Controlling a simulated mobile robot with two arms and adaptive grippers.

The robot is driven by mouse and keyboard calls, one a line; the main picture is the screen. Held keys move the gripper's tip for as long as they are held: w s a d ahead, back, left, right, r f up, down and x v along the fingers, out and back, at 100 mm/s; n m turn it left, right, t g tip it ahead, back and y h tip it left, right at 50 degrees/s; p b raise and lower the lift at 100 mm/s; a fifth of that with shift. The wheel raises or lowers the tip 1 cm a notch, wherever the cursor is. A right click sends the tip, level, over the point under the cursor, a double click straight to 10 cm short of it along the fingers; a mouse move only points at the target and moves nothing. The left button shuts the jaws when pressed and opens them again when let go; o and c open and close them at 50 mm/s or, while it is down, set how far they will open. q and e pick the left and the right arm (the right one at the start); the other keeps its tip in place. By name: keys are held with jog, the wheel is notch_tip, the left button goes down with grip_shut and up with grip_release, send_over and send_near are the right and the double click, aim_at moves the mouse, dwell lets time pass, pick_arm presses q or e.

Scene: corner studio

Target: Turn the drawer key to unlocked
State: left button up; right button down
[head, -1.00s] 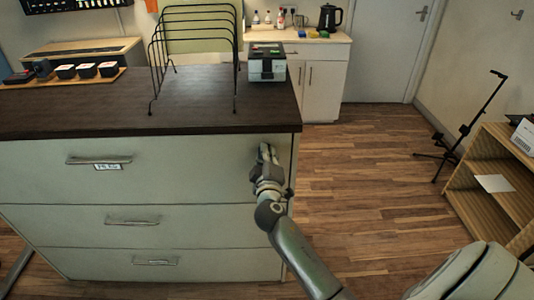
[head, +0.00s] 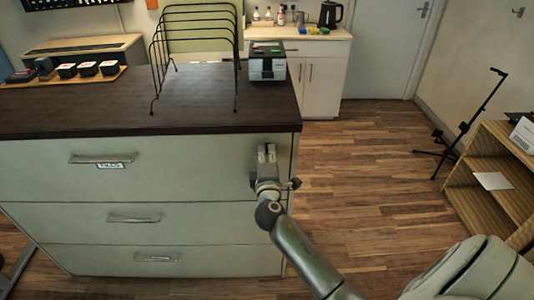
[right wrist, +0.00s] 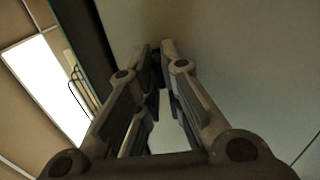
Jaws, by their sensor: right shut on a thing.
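The pale drawer cabinet (head: 200,160) with a dark top stands in front of me. My right gripper (head: 266,152) is at the upper right of its front, beside the top drawer and just below the top's edge. In the right wrist view my right gripper (right wrist: 158,58) has its fingertips close together against the pale front. They are shut on the drawer key, a small dark thing mostly hidden between the tips. The lock and the key's exact angle are hidden. My left gripper is not in view.
A black wire rack (head: 195,50) and a small grey-and-black device (head: 267,65) stand on the cabinet top. The top drawer handle (head: 103,158) is well left of my gripper.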

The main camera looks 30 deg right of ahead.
jog(key=shift+f, duration=0.1)
jog(key=c, duration=1.6)
grip_release()
jog(key=v, duration=1.2)
